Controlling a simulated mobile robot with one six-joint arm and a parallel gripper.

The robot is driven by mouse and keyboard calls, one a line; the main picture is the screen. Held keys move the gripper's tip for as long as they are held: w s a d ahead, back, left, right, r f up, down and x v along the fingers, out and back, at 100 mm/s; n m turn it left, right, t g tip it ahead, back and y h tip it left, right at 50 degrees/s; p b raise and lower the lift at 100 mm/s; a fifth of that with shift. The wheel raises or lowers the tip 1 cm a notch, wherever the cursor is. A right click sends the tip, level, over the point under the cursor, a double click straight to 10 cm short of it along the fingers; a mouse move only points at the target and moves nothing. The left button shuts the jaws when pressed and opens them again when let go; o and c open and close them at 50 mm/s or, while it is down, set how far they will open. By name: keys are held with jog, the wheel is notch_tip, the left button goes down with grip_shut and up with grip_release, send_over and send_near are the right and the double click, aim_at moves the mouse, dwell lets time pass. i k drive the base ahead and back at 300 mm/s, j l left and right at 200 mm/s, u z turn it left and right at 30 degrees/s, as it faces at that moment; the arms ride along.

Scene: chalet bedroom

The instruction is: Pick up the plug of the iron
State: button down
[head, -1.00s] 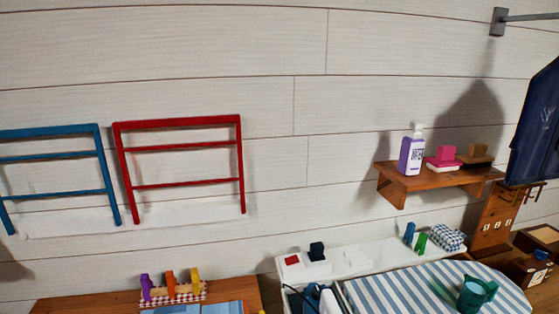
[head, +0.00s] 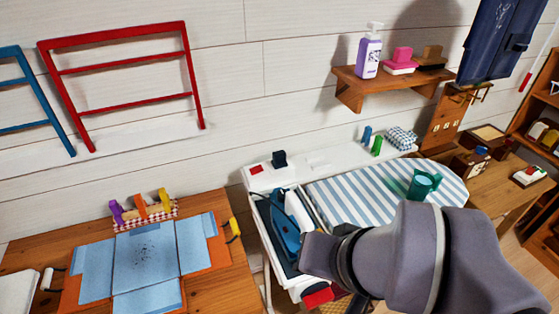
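The blue iron (head: 283,222) rests on the white stand at the left end of the striped ironing board (head: 345,194). A small black piece that looks like the plug (head: 279,158) stands upright on a white block with a red switch (head: 256,169), behind the iron. I cannot make out a cord joining it to the iron. My grey arm reaches in from the lower right, in front of the board, and covers part of the board and stand. My gripper's fingers do not show.
A wall shelf (head: 391,82) holds a purple bottle (head: 369,52). A wooden table (head: 215,200) with blue cloth panels (head: 146,262) stands left.

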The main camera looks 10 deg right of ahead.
aim_at(278, 161)
jog(key=i+j+z, duration=0.15)
jog(key=z, duration=0.25)
jog(key=j+z, duration=0.35)
jog(key=i, duration=0.05)
